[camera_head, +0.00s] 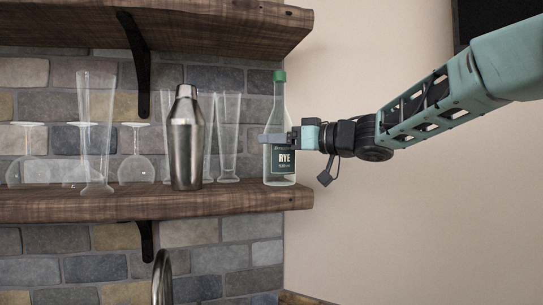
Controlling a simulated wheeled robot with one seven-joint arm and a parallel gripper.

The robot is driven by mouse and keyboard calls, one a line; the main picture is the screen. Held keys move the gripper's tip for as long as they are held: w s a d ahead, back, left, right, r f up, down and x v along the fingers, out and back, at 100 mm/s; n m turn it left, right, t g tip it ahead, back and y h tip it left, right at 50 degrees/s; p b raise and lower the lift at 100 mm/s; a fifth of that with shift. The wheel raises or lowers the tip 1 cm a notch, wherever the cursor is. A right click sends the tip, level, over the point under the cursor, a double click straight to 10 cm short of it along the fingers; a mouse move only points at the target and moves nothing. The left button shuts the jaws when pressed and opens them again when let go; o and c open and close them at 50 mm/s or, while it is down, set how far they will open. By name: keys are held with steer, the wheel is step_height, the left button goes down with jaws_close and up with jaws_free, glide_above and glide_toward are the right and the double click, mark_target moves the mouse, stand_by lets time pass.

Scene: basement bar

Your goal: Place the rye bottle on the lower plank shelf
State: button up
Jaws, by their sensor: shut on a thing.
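The rye bottle (281,165) is clear glass with a green cap and a dark label reading RYE. It is upright near the right end of the lower plank shelf (240,200). Its base appears at the level of the shelf top; I cannot tell whether it touches the wood. My gripper (277,138) comes in from the right and is shut on the bottle just above its label. The fingers hide part of the bottle's middle.
A steel shaker (185,138) stands left of the bottle. Several clear glasses, including a tall one (96,130), fill the shelf further left. The upper plank shelf (220,28) hangs above. A curved metal tap (162,278) rises below. The plain wall is right.

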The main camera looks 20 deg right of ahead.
steer(key=shift+w+f, duration=0.25)
steer(key=shift+w, duration=0.05)
steer(key=shift+s+r, duration=0.1)
steer(key=shift+s, duration=0.05)
steer(key=shift+f, duration=0.2)
steer(key=o, duration=1.2)
steer(key=shift+o, duration=0.2)
steer(key=shift+r, duration=0.1)
steer(key=shift+s+d, duration=0.1)
steer(key=shift+d, duration=0.1)
steer(key=b+v, duration=0.2)
steer(key=v, duration=0.9)
steer(key=shift+s+d, duration=0.15)
steer(key=shift+s, duration=0.05)
